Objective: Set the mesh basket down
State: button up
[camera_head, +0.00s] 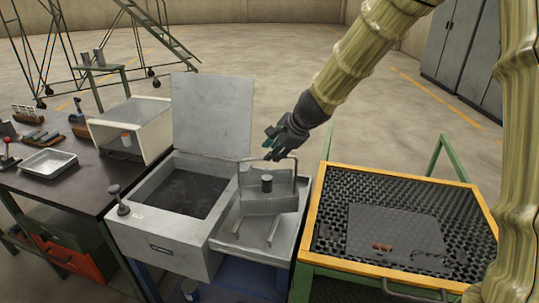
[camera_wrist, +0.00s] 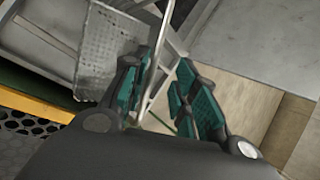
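The grey mesh basket (camera_head: 262,205) with an upright wire handle (camera_head: 296,172) is over the shallow metal side tray (camera_head: 285,245), apparently resting on its rails. A dark grey cylinder (camera_head: 267,184) stands up in the basket. My gripper (camera_head: 272,148) is at the top of the handle. In the wrist view the handle rod (camera_wrist: 157,62) passes between the teal finger pads of my gripper (camera_wrist: 165,85). A gap shows between the rod and the right pads, so the fingers look open. The basket mesh (camera_wrist: 105,45) shows at upper left there; its underside is hidden.
Left of the tray is an open tank (camera_head: 180,195) with a raised lid (camera_head: 212,115) and a knob on its left rim. A yellow-framed perforated table (camera_head: 310,225) stands close on the right. A dark workbench (camera_head: 85,185) with a small tray and tools is at left.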

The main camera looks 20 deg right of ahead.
jog(key=v, duration=0.7)
dwell(1.3)
jog(key=shift+d, duration=0.1)
